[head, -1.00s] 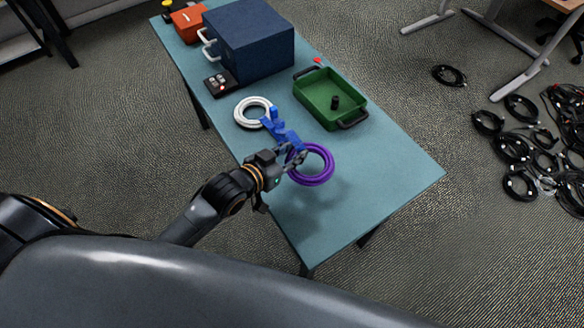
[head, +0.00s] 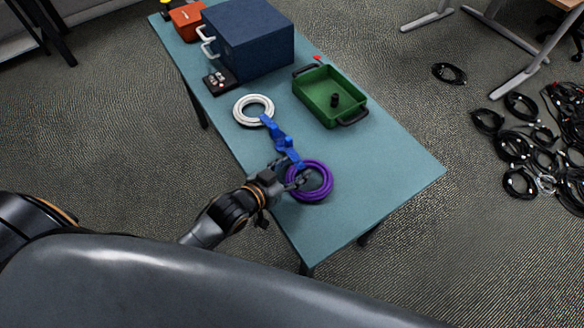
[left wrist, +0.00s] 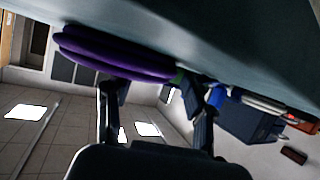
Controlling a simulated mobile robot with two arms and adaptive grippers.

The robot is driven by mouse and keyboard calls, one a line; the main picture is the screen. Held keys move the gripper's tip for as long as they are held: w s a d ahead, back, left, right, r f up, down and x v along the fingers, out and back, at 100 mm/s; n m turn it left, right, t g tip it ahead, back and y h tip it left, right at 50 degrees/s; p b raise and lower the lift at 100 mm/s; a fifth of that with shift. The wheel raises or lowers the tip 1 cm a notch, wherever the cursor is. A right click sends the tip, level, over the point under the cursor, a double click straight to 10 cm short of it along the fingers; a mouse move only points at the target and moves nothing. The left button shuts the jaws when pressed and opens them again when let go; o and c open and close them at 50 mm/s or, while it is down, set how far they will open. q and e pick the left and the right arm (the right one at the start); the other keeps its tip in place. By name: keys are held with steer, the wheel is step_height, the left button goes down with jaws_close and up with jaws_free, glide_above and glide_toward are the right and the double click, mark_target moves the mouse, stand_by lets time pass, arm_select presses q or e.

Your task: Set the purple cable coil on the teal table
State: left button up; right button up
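The purple cable coil (head: 325,193) lies flat at the near end of the teal table (head: 385,190), and appears to rest on its surface. My left gripper (head: 294,177) is at the coil's left rim in the head view. In the left wrist view, the coil (left wrist: 105,58) runs along the underside of the tabletop strip at the top of the picture, just beyond the fingertips. The two fingers of my left gripper (left wrist: 157,92) stand well apart there. Exact contact with the coil is hard to see. My right gripper is not in view.
A jointed blue object (head: 282,142) lies right beside the gripper and coil. A white coil (head: 240,112), a green tray (head: 318,113), a dark blue box (head: 250,45) and an orange box (head: 188,22) stand further back. The table's near right corner is clear.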

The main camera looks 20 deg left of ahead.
arm_select(q)
steer(key=v, duration=1.2)
